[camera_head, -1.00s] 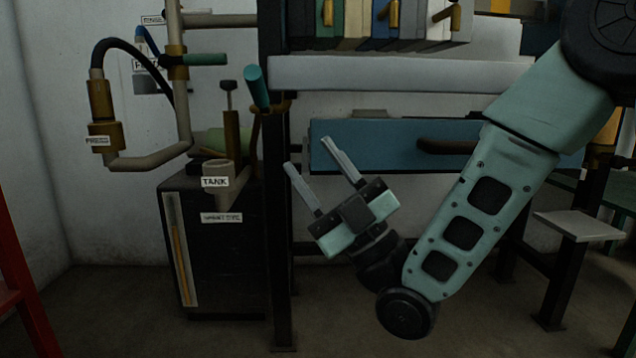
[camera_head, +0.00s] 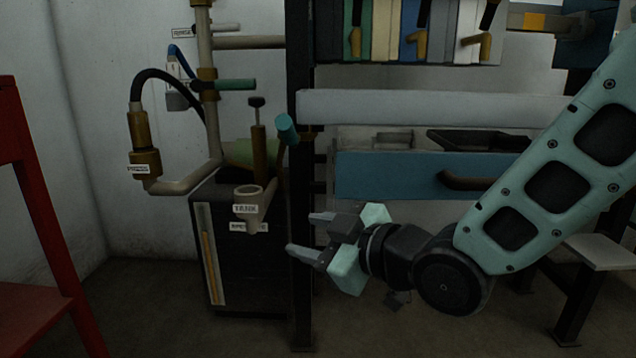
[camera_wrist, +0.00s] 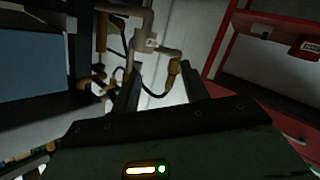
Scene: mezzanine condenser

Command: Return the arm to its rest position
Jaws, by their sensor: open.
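My gripper (camera_head: 308,236) is in the lower middle of the head view, with its two grey fingers apart and pointing left. It is open, with nothing between the fingers. It is in front of a dark rack post and below the blue drawer (camera_head: 400,176), to the right of the black tank cabinet (camera_head: 262,280). My arm comes in from the right edge, bent at a low joint. In the wrist view, the dark fingers of my gripper (camera_wrist: 158,85) stand apart, with pipes and pale wall beyond them.
A pipe stand (camera_head: 207,90) with a black hose (camera_head: 160,75) rises at the left. A red frame (camera_head: 45,220) stands at the far left. A grey stool (camera_head: 600,252) is at the right. Floor left of the cabinet is clear.

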